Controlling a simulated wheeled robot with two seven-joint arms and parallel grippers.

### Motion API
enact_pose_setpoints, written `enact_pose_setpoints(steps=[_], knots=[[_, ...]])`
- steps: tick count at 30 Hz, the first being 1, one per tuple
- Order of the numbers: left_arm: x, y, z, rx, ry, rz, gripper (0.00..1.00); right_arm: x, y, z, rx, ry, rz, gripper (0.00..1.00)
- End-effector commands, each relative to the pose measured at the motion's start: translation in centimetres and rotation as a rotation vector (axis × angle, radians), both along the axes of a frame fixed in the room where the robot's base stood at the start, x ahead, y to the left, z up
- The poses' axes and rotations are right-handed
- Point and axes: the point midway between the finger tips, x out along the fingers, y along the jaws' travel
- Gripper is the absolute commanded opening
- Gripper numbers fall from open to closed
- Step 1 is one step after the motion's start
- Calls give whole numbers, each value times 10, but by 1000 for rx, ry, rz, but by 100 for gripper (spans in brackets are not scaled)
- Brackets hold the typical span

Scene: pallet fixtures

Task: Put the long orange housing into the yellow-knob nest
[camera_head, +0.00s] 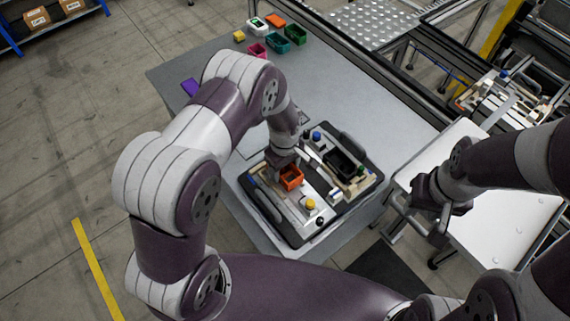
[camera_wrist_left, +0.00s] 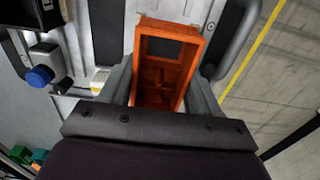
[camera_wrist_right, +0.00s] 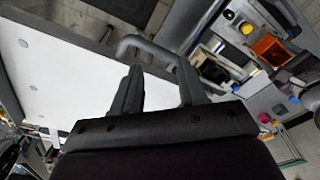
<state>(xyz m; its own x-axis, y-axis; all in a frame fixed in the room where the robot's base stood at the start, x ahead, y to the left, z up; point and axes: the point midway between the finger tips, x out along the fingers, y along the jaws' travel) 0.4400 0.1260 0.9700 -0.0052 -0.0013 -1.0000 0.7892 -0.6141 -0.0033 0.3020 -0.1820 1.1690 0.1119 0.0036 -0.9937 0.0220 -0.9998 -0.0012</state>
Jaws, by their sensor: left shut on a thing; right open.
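The long orange housing (camera_head: 291,178) is an open rectangular box over the left half of the dark fixture tray (camera_head: 283,229). My left gripper (camera_head: 284,158) is shut on it from above. In the left wrist view the housing (camera_wrist_left: 166,62) sits between the two fingers. The yellow knob (camera_head: 311,204) is just in front of the housing, and it also shows in the right wrist view (camera_wrist_right: 229,14). The gripper hides the nest floor, and I cannot tell whether the housing rests in it. My right gripper (camera_head: 432,207) is open and empty, right of the table.
Small coloured bins (camera_head: 270,45) stand at the table's far end. A white cart (camera_head: 500,232) with a grey handle (camera_wrist_right: 148,42) is close to my right gripper.

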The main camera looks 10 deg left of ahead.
Motion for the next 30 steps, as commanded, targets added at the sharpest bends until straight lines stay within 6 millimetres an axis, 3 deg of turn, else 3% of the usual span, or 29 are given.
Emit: enact_pose_setpoints(steps=[1,4,30], knots=[[0,0,-13,0,0,-1,28,0,0,-11,0,0,0,42],[0,0,-19,0,0,-1,28,0,0,-15,0,0,0,42],[-1,-2,-18,0,0,-1,28,0,0,-13,0,0,0,42]])
